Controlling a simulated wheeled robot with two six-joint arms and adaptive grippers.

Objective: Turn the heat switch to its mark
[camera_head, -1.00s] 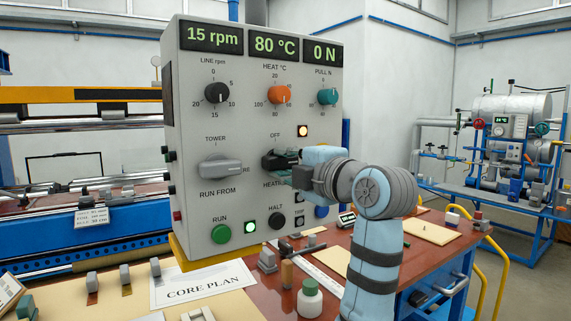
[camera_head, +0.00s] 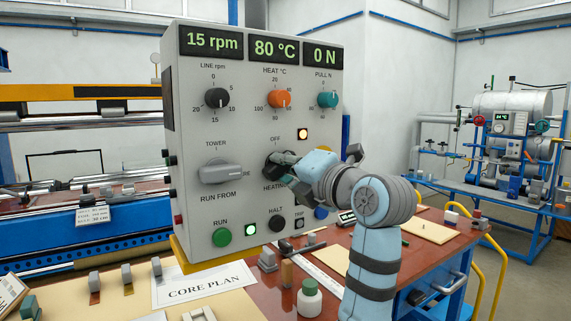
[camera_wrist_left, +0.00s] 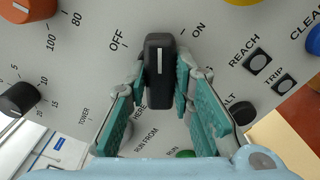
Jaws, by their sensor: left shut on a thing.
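The heat switch (camera_head: 270,168) is a black knob under the OFF label on the grey control panel (camera_head: 203,125). In the left wrist view the switch (camera_wrist_left: 159,66) stands upright in the picture. Its white line end points between the OFF mark (camera_wrist_left: 117,40) and the ON mark (camera_wrist_left: 195,30). My left gripper (camera_head: 285,165) reaches it from the right, partly hiding it and the HEATING label. The left wrist view shows its teal-padded fingers (camera_wrist_left: 160,82) shut on the two sides of the switch. My right gripper is out of view.
A grey selector handle (camera_head: 221,172) is left of the switch. Green RUN (camera_head: 222,236) and black HALT (camera_head: 277,222) buttons lie below. The orange heat dial (camera_head: 279,99) is above.

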